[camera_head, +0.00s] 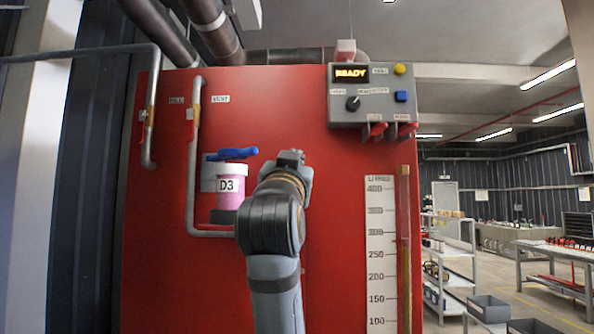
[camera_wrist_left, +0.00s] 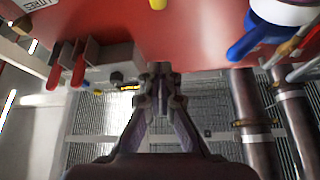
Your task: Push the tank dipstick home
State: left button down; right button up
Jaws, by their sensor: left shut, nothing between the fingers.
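My left gripper (camera_head: 290,157) is in front of the red tank face (camera_head: 330,220), right of the blue-handled valve. In the left wrist view its fingers (camera_wrist_left: 160,78) are closed together with nothing between them. A small yellow piece (camera_wrist_left: 158,4) shows against the red tank at the top edge of the left wrist view, apart from the fingertips. It may be the dipstick's handle, but most of it is cut off. In the head view no dipstick can be made out; my arm covers part of the tank face. My right gripper is not in view.
A blue valve handle (camera_head: 232,154) sits above a pink D3 container (camera_head: 231,188). A grey control box (camera_head: 373,96) reads READY and has red levers below. A litre scale (camera_head: 381,255) and sight tube (camera_head: 404,250) stand right. Pipes run along the left.

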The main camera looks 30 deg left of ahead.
pick_arm(q)
jog(key=p+x, duration=0.7)
jog(key=x, duration=0.3)
jog(key=f, duration=0.2)
jog(key=a+f+p, duration=0.1)
jog(key=f, duration=0.1)
jog(key=shift+w+f, duration=0.1)
jog(key=shift+w, duration=0.2)
jog(key=shift+d+f, duration=0.1)
notch_tip(320, 180, down, 5)
jog(key=b, duration=0.5)
jog(key=shift+d, duration=0.15)
